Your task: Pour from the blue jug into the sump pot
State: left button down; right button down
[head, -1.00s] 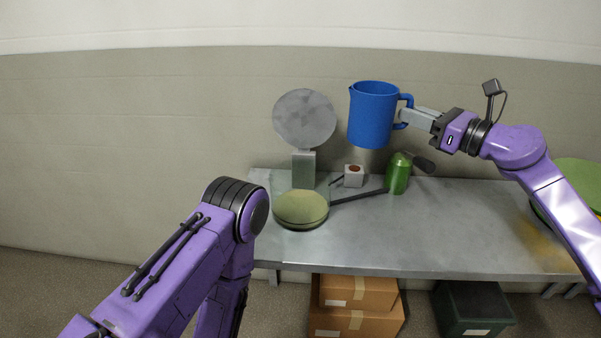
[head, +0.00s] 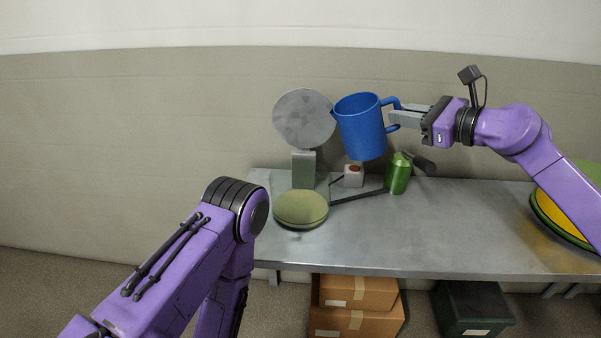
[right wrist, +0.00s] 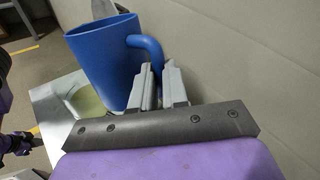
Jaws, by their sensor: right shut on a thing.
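The blue jug (head: 361,128) hangs in the air above the bench, tilted with its mouth towards the left. My right gripper (head: 397,118) is shut on its handle from the right; in the right wrist view the gripper (right wrist: 160,85) grips the handle of the jug (right wrist: 103,65). No liquid shows leaving the jug. A low round pan-like vessel with an olive-green top (head: 300,207) and a dark handle stands on the bench, below and left of the jug; I cannot tell for sure that it is the sump pot. My left gripper is out of view.
The grey metal bench (head: 440,235) is clear at front middle. A grey disc on a stand (head: 304,118) rises just left of the jug. A small box with a red button (head: 353,176) and a green canister (head: 397,176) stand behind. A yellow-green round thing (head: 560,215) is at right.

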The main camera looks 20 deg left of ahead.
aim_at(377, 113)
jog(key=shift+s+a+f+n+h, duration=0.35)
jog(key=shift+s+a+n+h, duration=0.15)
jog(key=shift+a+n, duration=0.15)
jog(key=shift+s+a+f+n+h, duration=0.35)
jog(key=shift+s+a+n+h, duration=0.15)
jog(key=shift+a, duration=0.25)
jog(key=shift+s+a+r+n+t+h, duration=0.15)
jog(key=shift+s+a+r+n+h, duration=0.1)
jog(key=shift+a+n+h, duration=0.2)
jog(key=shift+s+a+r+n+t+h, duration=0.15)
jog(key=shift+s+a+n+h, duration=0.15)
jog(key=shift+n+h, duration=0.2)
dwell(1.1)
jog(key=shift+s+a+r+n+t+h, duration=0.15)
jog(key=shift+s+a+n+t+h, duration=0.25)
jog(key=shift+a+n+h, duration=0.2)
dwell(2.4)
jog(key=shift+s+a+r+n+h, duration=0.2)
jog(key=shift+a+r+n+h, duration=0.1)
jog(key=shift+a+r, duration=0.1)
dwell(1.1)
